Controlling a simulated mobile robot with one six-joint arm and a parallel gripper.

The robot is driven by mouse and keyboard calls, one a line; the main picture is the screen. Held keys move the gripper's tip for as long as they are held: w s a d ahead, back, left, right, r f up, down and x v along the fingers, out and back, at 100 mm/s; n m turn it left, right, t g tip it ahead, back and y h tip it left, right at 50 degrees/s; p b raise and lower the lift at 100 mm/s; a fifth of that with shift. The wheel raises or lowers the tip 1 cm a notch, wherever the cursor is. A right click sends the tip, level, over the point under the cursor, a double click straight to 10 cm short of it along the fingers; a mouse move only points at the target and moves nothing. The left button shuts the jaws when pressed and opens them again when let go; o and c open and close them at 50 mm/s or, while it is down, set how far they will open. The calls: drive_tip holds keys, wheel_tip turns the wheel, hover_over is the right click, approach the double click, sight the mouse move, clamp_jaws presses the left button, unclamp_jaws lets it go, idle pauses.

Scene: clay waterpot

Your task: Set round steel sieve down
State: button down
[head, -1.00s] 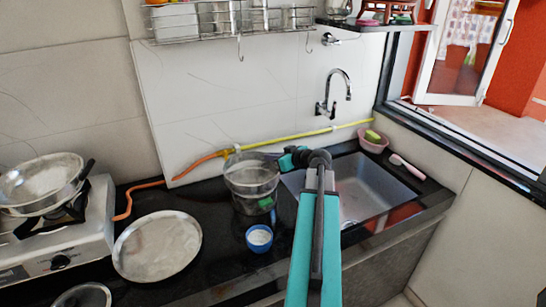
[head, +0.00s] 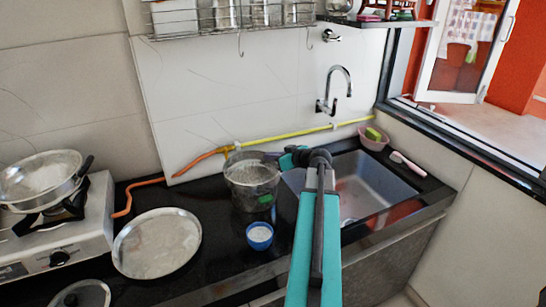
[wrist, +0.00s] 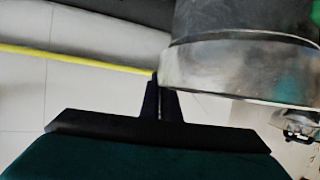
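The round steel sieve (head: 251,170) is at the top of a dark round vessel (head: 252,197) on the black counter, just left of the sink. I cannot tell in the head view whether it rests on the vessel. In the wrist view, the shiny steel band of the sieve (wrist: 235,68) fills the upper right. My gripper (head: 284,159) is at the sieve's right side. In the wrist view, its dark fingers (wrist: 160,88) are close together at the edge of the steel band. Their tips are partly hidden there.
A blue cup (head: 259,236) stands in front of the vessel. A wide steel plate (head: 157,243) lies to the left, beside the stove (head: 60,240) with a pan (head: 40,178). The sink (head: 365,185) is to the right. A yellow hose (head: 290,137) runs along the wall behind.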

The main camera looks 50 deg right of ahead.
drive_tip(key=shift+f+b, duration=0.3)
drive_tip(key=shift+b, duration=0.2)
drive_tip(key=c, duration=2)
unclamp_jaws()
drive_tip(key=shift+r+p, duration=0.4)
drive_tip(key=shift+p, duration=0.2)
drive_tip(key=shift+s+r+p, duration=0.1)
drive_tip(key=shift+r+p, duration=0.3)
drive_tip(key=shift+p, duration=0.25)
drive_tip(key=b+v, duration=0.3)
drive_tip(key=v, duration=0.8)
drive_tip(key=shift+s, duration=0.4)
